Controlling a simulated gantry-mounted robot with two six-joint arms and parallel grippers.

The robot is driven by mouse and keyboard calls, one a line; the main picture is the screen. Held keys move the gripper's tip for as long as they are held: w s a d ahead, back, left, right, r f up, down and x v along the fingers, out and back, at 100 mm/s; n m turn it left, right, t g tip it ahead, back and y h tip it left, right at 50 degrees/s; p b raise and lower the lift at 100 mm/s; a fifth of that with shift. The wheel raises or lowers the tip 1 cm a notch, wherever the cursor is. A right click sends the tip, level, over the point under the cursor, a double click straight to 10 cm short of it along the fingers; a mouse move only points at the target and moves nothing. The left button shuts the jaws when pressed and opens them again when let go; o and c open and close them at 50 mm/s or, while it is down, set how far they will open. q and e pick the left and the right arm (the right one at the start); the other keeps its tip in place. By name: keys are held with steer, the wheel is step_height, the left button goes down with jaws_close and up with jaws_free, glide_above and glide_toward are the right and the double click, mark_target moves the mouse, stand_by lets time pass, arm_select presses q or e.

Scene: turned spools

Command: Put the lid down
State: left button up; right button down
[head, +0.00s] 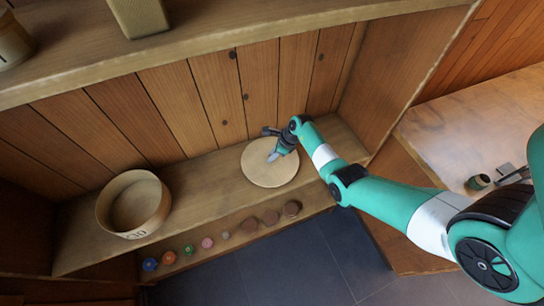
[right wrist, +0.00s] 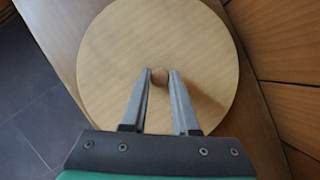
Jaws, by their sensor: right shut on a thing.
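The lid (head: 262,176) is a round, pale wooden disc over the shelf, to the right of the open round box (head: 152,222). It fills much of the right wrist view (right wrist: 110,60), with a small round knob near its middle. My right gripper (head: 273,156) is shut on the lid's knob; its two fingers show on either side of the knob in the right wrist view (right wrist: 159,80). The lid looks about level. I cannot tell whether it touches the shelf or hangs just above it. My left gripper is not in view.
The wooden shelf (head: 215,185) is clear between box and lid. Along its front, a lower ledge holds several small coloured pieces, including a blue one (head: 150,264), and brown discs (head: 271,217). An upper shelf (head: 230,52) overhangs, and a side panel (head: 395,75) stands right.

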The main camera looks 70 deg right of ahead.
steer(key=shift+r, duration=0.1)
steer(key=c, duration=0.7)
jaws_free()
steer(key=shift+r, duration=0.25)
steer(key=p+v, duration=0.5)
steer(key=v, duration=0.6)
steer(key=shift+s+r+p, duration=0.15)
steer(key=shift+r+p, duration=0.05)
steer(key=shift+p, duration=0.15)
